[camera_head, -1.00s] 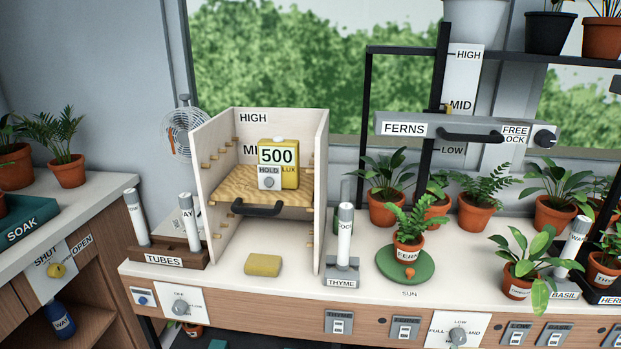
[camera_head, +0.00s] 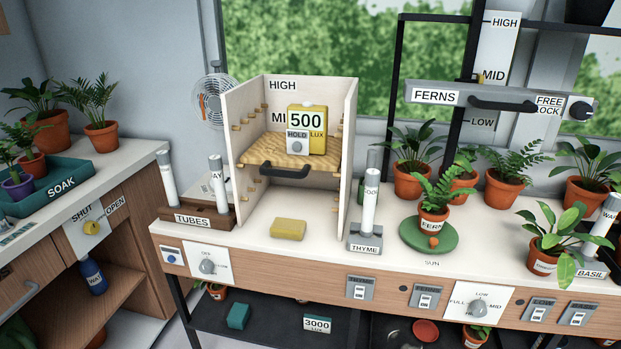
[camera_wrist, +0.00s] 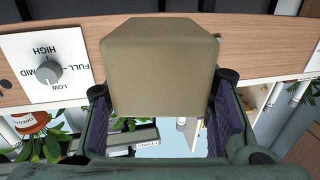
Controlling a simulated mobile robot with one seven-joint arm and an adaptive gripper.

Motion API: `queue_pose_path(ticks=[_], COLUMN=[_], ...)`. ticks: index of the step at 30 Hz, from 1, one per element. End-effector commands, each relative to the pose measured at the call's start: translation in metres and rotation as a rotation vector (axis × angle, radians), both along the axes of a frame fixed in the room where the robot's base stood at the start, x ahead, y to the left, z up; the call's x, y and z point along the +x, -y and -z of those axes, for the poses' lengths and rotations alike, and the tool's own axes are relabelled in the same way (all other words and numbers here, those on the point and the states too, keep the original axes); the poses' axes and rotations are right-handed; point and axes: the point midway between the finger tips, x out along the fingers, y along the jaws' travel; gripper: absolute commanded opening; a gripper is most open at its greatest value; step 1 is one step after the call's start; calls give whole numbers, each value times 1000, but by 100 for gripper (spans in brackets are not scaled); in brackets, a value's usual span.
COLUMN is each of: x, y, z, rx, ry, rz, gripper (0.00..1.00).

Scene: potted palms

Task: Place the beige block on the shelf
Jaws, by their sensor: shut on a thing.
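The beige block (camera_wrist: 160,65) is large in the wrist view, between the two fingers of my gripper (camera_wrist: 161,90). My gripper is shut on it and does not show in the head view. In the head view, a wooden shelf board (camera_head: 265,157) with a dark handle sits inside an open-fronted pale cabinet (camera_head: 346,150) marked HIGH and MID. A yellow 500 LUX meter (camera_head: 319,143) stands on the board's right part. A dark lower shelf (camera_head: 268,318) shows under the bench.
The TUBES rack (camera_head: 215,221) is left and the THYME tube stand (camera_head: 365,243) right. Potted plants crowd the bench's right. The lower shelf holds a teal block (camera_head: 238,316) and a 3000 LUX item (camera_head: 317,322).

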Motion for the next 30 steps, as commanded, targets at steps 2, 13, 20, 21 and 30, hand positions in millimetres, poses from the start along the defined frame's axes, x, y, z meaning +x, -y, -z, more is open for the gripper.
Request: queue_pose_path(ticks=[2, 13, 20, 21, 30], x=[13, 52, 58, 58, 59], y=[-28, -168, -220, -224, -227], z=[46, 187, 220, 222, 224], rx=[13, 11, 2, 0, -3], ry=[-5, -4, -1, 0, 1], rz=[-8, -17, -27, -27, -26], gripper=[12, 12, 12, 12, 12])
